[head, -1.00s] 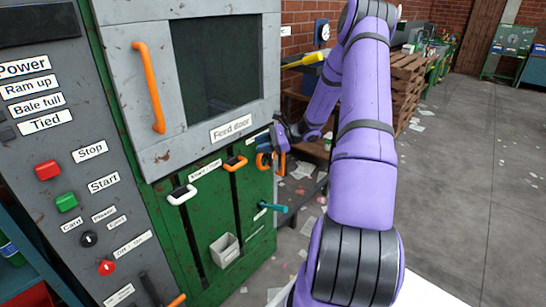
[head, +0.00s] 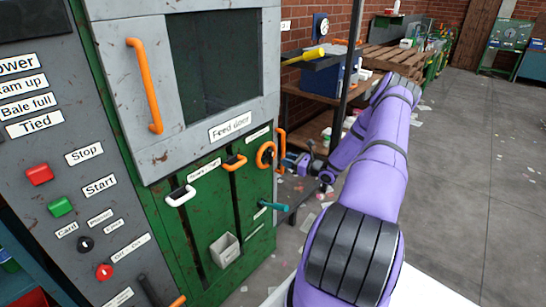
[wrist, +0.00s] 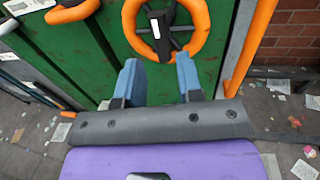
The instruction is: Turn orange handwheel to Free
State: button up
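The orange handwheel (head: 265,155) is on the right side of the green machine front, below the feed door. In the wrist view its orange ring (wrist: 203,22) has dark spokes and a dark piece with a pale end over the hub. My gripper (wrist: 158,72) is open, its two blue fingers apart with nothing between them. It points at the wheel's lower rim from just in front; whether it touches cannot be told. In the head view my gripper (head: 288,160) is just right of the wheel. A Free mark cannot be made out.
A vertical orange bar (wrist: 250,45) stands close right of the wheel. Orange (head: 235,162) and white (head: 181,195) slot handles are to its left, a teal handle (head: 273,206) below. A shelf with a blue box (head: 318,80) stands behind. Open floor lies right.

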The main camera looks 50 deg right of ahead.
aim_at(264, 154)
jog(key=x, duration=0.7)
jog(key=shift+w+a, duration=0.1)
jog(key=shift+w, duration=0.15)
jog(key=c, duration=0.6)
